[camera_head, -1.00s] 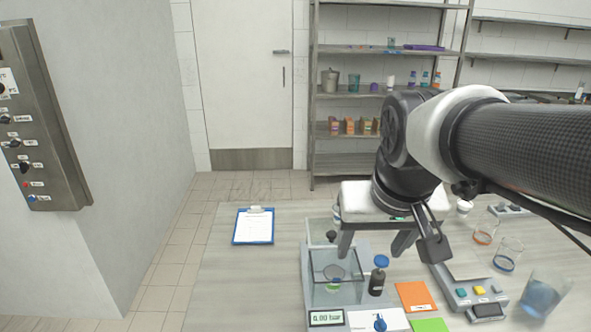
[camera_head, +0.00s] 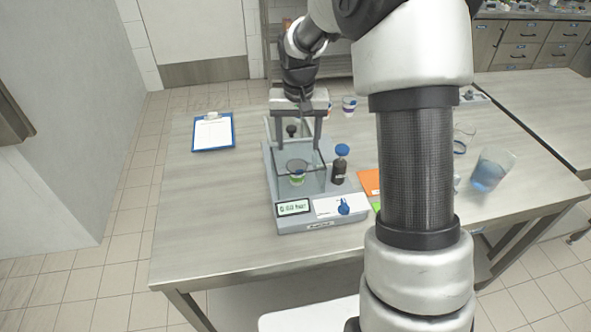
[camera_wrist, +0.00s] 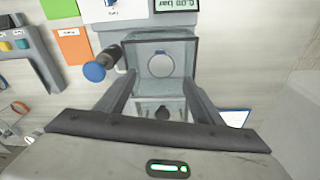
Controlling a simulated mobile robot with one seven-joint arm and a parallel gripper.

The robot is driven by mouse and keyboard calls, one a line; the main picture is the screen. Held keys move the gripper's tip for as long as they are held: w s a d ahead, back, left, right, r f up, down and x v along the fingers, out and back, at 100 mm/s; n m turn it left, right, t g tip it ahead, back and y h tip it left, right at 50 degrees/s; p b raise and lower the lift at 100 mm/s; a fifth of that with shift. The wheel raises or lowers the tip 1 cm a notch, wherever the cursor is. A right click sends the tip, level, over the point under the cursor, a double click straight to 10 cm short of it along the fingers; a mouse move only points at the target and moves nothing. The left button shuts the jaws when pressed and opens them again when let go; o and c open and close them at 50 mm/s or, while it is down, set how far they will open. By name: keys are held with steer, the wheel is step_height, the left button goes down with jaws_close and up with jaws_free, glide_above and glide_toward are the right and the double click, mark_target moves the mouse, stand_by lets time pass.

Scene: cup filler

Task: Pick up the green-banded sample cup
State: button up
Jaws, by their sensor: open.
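The green-banded sample cup (camera_head: 297,178) stands upright inside a clear-walled, open-topped chamber (camera_head: 274,176) on a grey instrument. From above, in the wrist view, its round pale top (camera_wrist: 161,66) shows within the chamber (camera_wrist: 138,40). My gripper (camera_head: 298,147) is open and empty, pointing down above the chamber. In the wrist view its two fingers (camera_wrist: 159,80) are spread to either side, with the cup framed between and slightly beyond their tips. The cup is apart from the fingers; exact height above it is hard to tell.
The instrument's display (camera_head: 293,208) and a blue knob (camera_head: 344,206) are in front. A clipboard (camera_head: 213,132) lies left; a beaker of blue liquid (camera_head: 490,170) stands right. The table's left front is clear.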

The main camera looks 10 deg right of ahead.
mark_target(297, 166)
steer(key=f, duration=0.4)
steer(key=w+f, duration=0.1)
steer(key=f, duration=0.8)
steer(key=shift+w, duration=0.4)
steer(key=c, duration=0.9)
